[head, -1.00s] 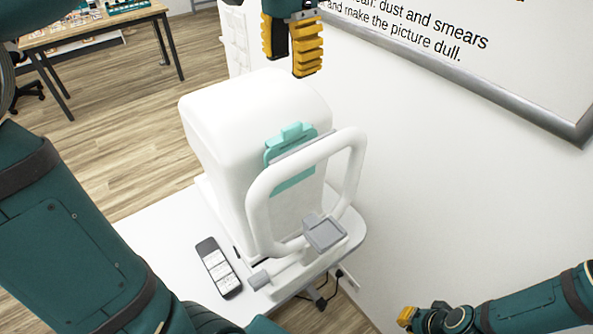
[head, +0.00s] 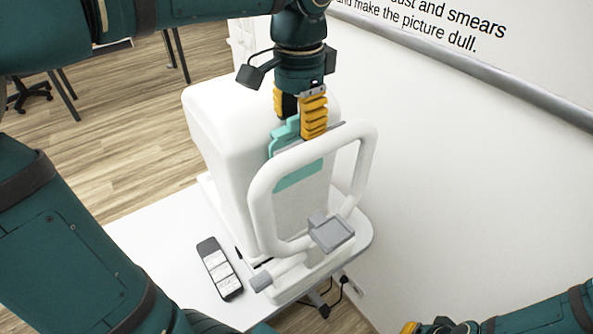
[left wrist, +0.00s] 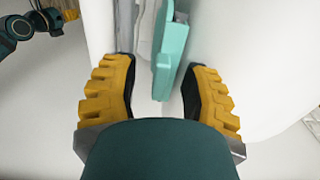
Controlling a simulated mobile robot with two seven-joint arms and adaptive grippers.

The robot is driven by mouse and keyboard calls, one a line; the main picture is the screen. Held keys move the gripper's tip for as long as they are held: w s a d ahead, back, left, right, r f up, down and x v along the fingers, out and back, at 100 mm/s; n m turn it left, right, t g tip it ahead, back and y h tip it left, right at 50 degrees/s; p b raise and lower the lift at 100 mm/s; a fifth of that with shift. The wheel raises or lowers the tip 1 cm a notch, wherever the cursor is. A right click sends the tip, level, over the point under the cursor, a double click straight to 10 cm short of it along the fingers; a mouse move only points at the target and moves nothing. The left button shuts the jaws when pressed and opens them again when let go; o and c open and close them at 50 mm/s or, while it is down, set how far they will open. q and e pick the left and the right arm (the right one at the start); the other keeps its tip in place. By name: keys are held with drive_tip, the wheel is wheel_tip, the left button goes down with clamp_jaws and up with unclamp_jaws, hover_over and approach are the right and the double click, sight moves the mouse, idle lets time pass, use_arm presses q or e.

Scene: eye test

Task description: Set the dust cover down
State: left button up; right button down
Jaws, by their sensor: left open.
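The teal dust cover (head: 298,178) is a thin plate with a stepped tab on top. It stands upright at the front face of the white eye-test machine (head: 215,125), behind the machine's white head-rest frame (head: 262,205). My left gripper (head: 299,112) is open, pointing down at the cover's tab. In the left wrist view the cover (left wrist: 170,55) shows between the spread fingers (left wrist: 163,95), nearer the right one, with gaps on both sides. The finger tips hide part of the tab in the head view. My right gripper (head: 411,328) barely shows at the bottom edge.
The machine stands on a small white table (head: 160,235). A dark handset with white labels (head: 220,268) lies on the table left of the machine. A grey chin rest (head: 331,233) sits at the frame's foot. A wall with a printed board (head: 450,40) is close on the right.

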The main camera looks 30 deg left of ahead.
use_arm(q)
clamp_jaws()
idle(0.5)
